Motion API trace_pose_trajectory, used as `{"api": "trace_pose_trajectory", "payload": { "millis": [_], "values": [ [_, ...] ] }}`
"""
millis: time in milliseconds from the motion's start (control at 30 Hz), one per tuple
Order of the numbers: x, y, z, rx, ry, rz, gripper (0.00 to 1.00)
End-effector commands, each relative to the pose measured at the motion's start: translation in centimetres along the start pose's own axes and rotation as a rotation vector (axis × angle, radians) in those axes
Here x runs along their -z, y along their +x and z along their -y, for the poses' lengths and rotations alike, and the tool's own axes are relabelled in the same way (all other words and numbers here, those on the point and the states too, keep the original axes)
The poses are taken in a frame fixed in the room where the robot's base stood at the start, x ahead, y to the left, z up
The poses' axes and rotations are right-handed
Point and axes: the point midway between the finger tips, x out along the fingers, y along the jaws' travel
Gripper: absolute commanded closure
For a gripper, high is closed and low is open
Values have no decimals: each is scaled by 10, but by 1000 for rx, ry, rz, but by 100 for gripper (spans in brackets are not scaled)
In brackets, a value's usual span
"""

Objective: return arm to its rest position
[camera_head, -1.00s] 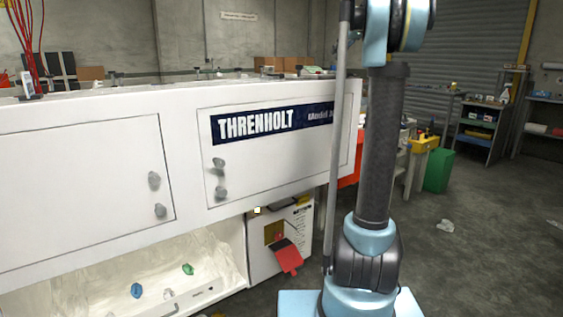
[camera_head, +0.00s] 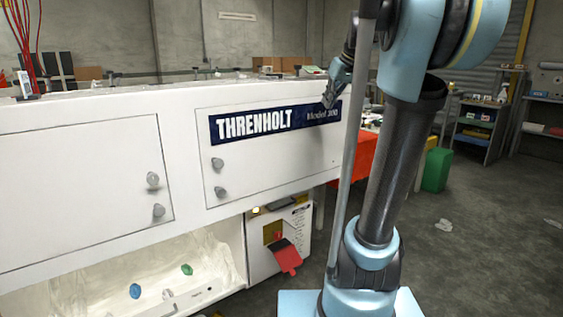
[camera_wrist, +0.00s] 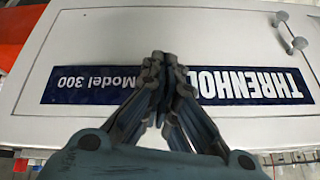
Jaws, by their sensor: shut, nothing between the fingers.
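My gripper (camera_head: 328,100) shows in the head view at the right end of the dark blue THRENHOLT label, in front of the white machine (camera_head: 180,95). In the wrist view my gripper (camera_wrist: 164,60) is shut with its fingertips together and nothing between them. The label (camera_wrist: 75,86) appears upside down behind the fingers. I cannot tell how far the fingertips are from the panel. My arm (camera_head: 400,150) stands at the right of the head view, its column leaning slightly right.
The open lower bay (camera_head: 110,275) holds small blue and green knobs. A red bin (camera_head: 358,158) and a green bin (camera_head: 437,170) stand behind my arm. Floor at right is mostly clear.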

Motion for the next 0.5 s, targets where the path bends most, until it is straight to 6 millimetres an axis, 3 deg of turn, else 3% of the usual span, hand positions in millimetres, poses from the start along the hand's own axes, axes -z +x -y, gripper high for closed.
{"api": "trace_pose_trajectory", "payload": {
  "millis": [33,500],
  "values": [
    [-24,8,8,-6,15,20,100],
    [-235,90,55,-115,191,187,100]
  ]
}}
